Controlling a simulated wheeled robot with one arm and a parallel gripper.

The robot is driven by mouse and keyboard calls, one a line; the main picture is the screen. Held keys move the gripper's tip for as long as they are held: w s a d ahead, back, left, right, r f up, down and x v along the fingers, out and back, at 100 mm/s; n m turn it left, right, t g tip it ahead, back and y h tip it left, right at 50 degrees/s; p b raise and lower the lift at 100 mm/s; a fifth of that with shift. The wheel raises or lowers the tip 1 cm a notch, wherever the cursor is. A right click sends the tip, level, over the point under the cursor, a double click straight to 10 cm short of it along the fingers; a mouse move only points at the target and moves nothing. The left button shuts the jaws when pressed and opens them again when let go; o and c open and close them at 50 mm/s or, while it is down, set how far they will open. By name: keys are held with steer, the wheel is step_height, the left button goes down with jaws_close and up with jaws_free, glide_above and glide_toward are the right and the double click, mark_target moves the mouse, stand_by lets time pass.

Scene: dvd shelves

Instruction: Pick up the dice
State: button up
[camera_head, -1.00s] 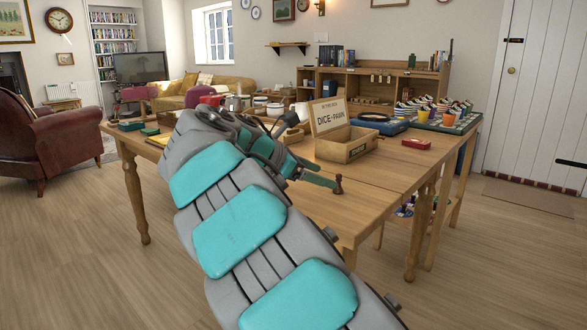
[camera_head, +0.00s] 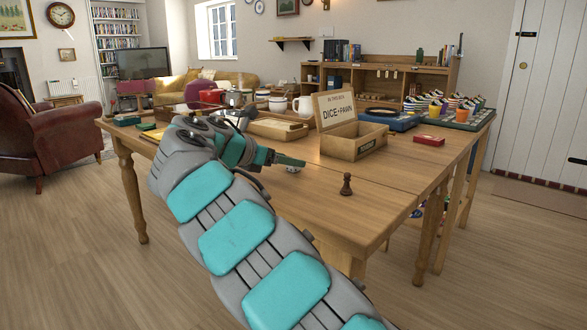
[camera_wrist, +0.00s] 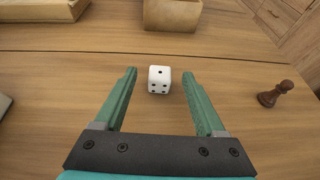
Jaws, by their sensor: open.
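A white die with dark pips (camera_wrist: 159,79) rests on the wooden table. In the wrist view it lies between and just beyond the two green fingertips of my gripper (camera_wrist: 160,75), apart from both. My gripper is open and empty. In the head view the die (camera_head: 293,168) is a small white spot partly hidden by my gripper (camera_head: 300,161). A brown pawn (camera_head: 346,185) stands on the table to the right in the head view. In the wrist view the pawn (camera_wrist: 275,93) appears tilted at the right.
An open wooden box labelled "DICE + PAWN" (camera_head: 345,148) stands behind the die. A shallow wooden tray (camera_head: 277,130) lies to its left. A red box (camera_head: 428,140) and a blue item (camera_head: 388,120) are further right. The tabletop (camera_head: 380,206) around the pawn is mostly clear.

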steer(key=shift+x, duration=1.25)
jaws_close()
